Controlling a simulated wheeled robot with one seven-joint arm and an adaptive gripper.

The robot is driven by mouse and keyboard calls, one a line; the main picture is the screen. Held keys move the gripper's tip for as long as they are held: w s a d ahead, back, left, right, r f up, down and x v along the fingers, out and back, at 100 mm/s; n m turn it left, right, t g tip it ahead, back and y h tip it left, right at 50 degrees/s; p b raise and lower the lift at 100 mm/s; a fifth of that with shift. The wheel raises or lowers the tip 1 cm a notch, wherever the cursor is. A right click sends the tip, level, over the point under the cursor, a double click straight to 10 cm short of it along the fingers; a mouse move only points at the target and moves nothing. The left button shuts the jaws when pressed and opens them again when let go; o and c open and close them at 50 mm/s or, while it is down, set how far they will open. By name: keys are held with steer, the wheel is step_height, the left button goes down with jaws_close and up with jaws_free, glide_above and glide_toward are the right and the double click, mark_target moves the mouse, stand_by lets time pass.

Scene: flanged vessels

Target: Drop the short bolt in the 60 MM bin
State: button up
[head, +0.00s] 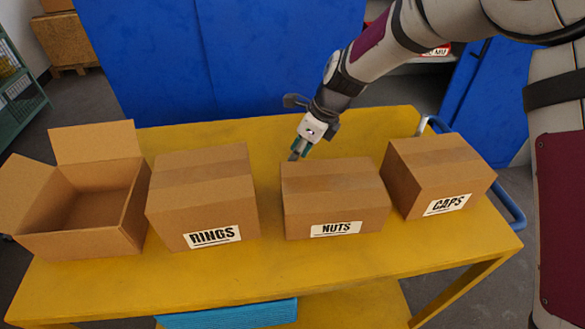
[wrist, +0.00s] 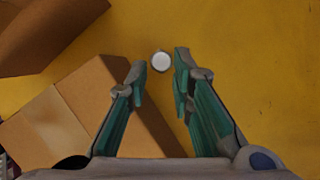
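My gripper (head: 295,155) points down behind the NUTS box, over the back part of the yellow table. In the wrist view its two green-padded fingers (wrist: 160,74) are apart with nothing between the pads. A small round pale grey metal piece (wrist: 161,61) shows on the yellow surface just past the fingertips, in line with the gap. It could be the short bolt seen end-on, but I cannot tell its length. It is hidden in the head view. I see no bin labelled 60 MM.
The yellow table (head: 330,262) carries closed cardboard boxes marked RINGS (head: 204,195), NUTS (head: 335,196) and CAPS (head: 440,172). An open, empty-looking carton (head: 125,208) stands at the left. A blue crate (head: 235,314) is below. Box corners lie close to the left finger in the wrist view.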

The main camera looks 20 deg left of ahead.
steer(key=shift+p+x, duration=0.5)
steer(key=shift+x, duration=2.25)
steer(key=shift+w+d, duration=0.1)
steer(key=shift+d, duration=0.05)
jaws_close()
